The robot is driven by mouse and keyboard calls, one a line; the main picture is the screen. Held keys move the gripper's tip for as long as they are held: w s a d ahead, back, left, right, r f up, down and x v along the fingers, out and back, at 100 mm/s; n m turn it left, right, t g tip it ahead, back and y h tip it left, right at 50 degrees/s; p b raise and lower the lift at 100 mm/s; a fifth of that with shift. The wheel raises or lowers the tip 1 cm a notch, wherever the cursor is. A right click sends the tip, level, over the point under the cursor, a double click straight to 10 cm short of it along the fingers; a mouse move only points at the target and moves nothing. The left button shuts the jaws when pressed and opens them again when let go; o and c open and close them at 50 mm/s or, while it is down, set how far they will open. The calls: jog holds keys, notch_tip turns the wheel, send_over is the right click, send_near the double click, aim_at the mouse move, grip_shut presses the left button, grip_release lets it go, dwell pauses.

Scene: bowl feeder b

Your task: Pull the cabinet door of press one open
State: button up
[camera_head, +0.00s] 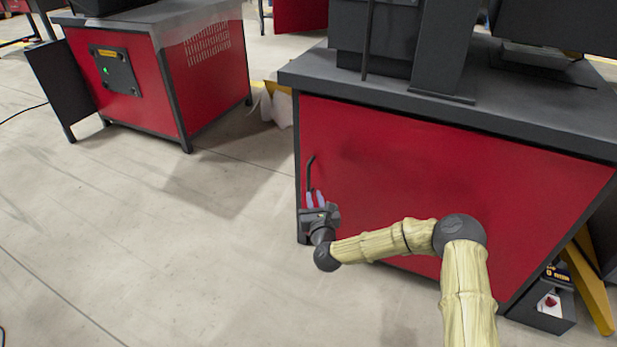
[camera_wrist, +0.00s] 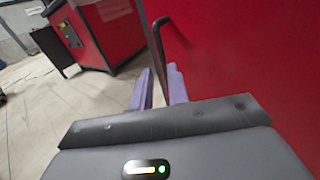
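The cabinet door of press one (camera_head: 400,190) is a red panel under a dark top and looks closed. Its dark bar handle (camera_head: 310,172) stands upright near the door's left edge. The handle also shows in the wrist view (camera_wrist: 158,48). My gripper (camera_head: 315,199) is at the handle's lower part, with its two purple fingers apart. In the wrist view, the handle's lower part runs down between the fingers (camera_wrist: 160,85), with a gap still showing between them. Whether a finger touches the handle cannot be told. The handle's lower end is hidden.
A second red cabinet (camera_head: 150,75) with a dark side panel stands at the back left. The grey floor (camera_head: 130,230) left of the door is clear. A yellow support (camera_head: 592,290) and a dark bin (camera_head: 545,310) are at the right.

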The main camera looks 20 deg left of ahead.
aim_at(309, 175)
jog(key=b+x, duration=0.4)
jog(key=x, duration=0.7)
jog(key=shift+w+f, duration=0.1)
jog(key=shift+f, duration=0.05)
jog(key=shift+w+a, duration=0.25)
jog(key=shift+w, duration=0.15)
grip_shut()
